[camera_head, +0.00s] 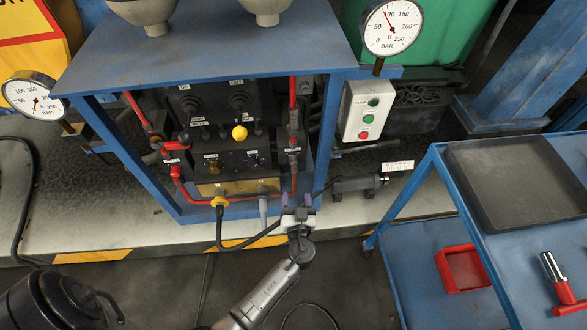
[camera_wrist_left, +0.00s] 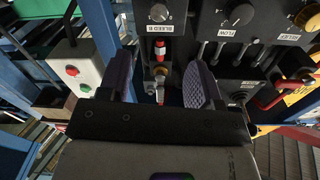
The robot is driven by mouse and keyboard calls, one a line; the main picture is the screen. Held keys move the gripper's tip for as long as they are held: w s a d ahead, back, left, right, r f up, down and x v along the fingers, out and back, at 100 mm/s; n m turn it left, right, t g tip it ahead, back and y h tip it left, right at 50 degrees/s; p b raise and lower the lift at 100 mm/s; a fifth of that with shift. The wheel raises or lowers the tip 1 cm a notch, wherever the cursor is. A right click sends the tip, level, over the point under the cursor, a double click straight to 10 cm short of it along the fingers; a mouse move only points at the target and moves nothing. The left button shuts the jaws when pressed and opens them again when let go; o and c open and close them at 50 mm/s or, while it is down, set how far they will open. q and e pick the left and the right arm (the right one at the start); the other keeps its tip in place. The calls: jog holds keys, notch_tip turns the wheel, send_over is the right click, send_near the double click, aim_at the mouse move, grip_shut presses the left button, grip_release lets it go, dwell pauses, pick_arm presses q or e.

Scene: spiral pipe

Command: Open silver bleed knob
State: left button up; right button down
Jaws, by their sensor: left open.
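The silver bleed knob (camera_wrist_left: 158,12) is a small round metal knob next to a "BLEED B" label at the top of the left wrist view. A red and brass pipe fitting (camera_wrist_left: 161,72) lies in line with it, seen between my fingers. In the head view the bleed label (camera_head: 293,150) is on the right side of the black panel; the knob there is too small to make out clearly. My left gripper (camera_head: 297,200) is open and empty, in front of the panel's lower right, apart from the knob. Its two dark ribbed fingers also show in the left wrist view (camera_wrist_left: 162,88). My right gripper is out of view.
Red pipes and a yellow knob (camera_head: 239,132) crowd the panel inside a blue frame (camera_head: 330,125). A switch box (camera_head: 367,110) hangs to the right. Black hoses (camera_head: 250,240) loop below the panel. A blue cart (camera_head: 435,185) with a tray stands at the right.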

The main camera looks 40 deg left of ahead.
aim_at(294, 164)
pick_arm(q)
jog(key=b+x, duration=0.2)
jog(key=x, duration=1)
jog(key=shift+f, duration=0.15)
jog(key=shift+x, duration=0.75)
jog(key=c, duration=0.9)
